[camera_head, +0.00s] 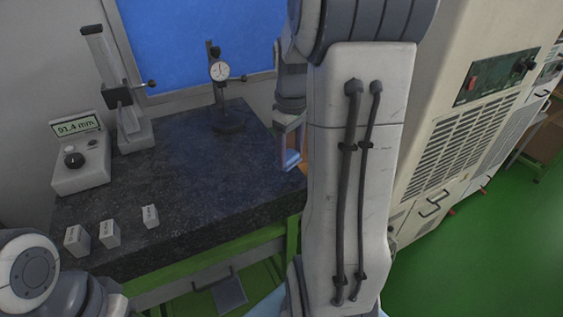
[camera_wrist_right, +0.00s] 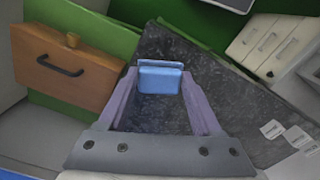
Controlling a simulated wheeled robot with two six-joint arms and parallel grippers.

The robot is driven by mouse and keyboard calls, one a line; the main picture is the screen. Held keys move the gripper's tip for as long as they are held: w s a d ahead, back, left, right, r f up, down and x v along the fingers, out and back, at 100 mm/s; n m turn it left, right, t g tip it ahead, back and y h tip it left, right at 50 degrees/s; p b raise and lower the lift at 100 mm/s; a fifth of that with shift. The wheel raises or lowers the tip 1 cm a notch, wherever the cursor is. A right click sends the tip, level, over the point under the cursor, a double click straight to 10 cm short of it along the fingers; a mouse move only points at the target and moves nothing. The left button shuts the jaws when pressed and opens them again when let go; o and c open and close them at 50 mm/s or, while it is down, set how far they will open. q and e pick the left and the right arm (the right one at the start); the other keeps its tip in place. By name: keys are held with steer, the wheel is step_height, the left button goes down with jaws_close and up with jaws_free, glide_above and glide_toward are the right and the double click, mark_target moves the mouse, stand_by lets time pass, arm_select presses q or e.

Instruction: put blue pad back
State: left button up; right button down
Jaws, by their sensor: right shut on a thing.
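The blue pad (camera_wrist_right: 160,80) is a small block between the fingertips of my right gripper (camera_wrist_right: 158,84) in the right wrist view. The gripper is shut on it. In the head view the right gripper (camera_head: 289,150) hangs at the right end of the dark granite table (camera_head: 190,185), with the blue pad (camera_head: 292,159) low between its fingers. My right forearm hides part of that area. I cannot tell whether the pad touches the table. Of my left arm only a joint shows at the lower left; its gripper is out of view.
A dial gauge stand (camera_head: 220,90), a height gauge (camera_head: 118,95) and a 91.4 mm readout box (camera_head: 80,155) stand on the table. Several white blocks (camera_head: 110,234) line its front edge. A wooden case (camera_wrist_right: 62,70) lies beside the table. A beige machine (camera_head: 455,110) stands right.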

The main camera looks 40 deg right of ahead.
mark_target(283, 179)
steer(key=shift+w+a+f, duration=0.5)
steer(key=shift+w+a, duration=0.05)
steer(key=shift+w, duration=0.05)
step_height(283, 179, down, 4)
steer(key=shift+a+r+p, duration=0.1)
steer(key=shift+p, duration=0.55)
steer(key=shift+f, duration=0.25)
steer(key=shift+c, duration=0.3)
jaws_free()
